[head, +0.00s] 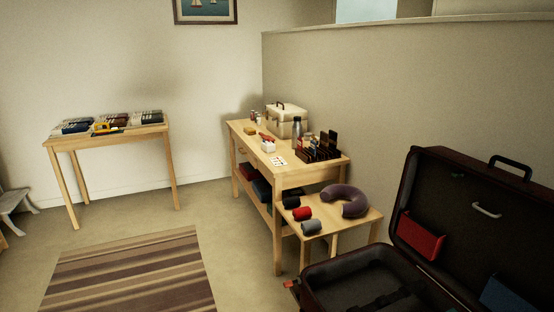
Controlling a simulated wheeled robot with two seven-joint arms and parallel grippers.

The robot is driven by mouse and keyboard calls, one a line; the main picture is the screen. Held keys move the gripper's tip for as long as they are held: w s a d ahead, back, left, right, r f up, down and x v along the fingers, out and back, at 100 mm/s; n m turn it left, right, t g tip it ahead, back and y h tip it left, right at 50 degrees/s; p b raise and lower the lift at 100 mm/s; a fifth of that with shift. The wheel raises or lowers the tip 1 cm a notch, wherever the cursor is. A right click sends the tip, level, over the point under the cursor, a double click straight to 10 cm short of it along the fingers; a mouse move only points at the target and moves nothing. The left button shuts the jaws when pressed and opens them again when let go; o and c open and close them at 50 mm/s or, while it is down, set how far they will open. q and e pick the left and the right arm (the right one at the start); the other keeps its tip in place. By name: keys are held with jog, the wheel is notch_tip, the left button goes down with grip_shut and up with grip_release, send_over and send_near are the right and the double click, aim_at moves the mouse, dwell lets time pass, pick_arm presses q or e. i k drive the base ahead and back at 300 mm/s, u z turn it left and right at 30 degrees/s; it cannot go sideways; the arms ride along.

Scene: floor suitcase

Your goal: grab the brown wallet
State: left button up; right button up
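I cannot clearly make out a brown wallet. A dark brown sectioned rack (318,153) stands on the long wooden table (290,176) at the centre right. It holds several small dark upright items, too small to tell whether one is a wallet. Neither of my grippers shows in the head view.
A low table (340,228) bears a purple neck pillow (345,201) and rolled items. An open suitcase (408,208) lies at the lower right. A second table (107,136) with folded items stands at left. A striped rug (130,270) covers clear floor.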

aim_at(324, 140)
jog(key=u, duration=0.75)
jog(key=i, duration=2.55)
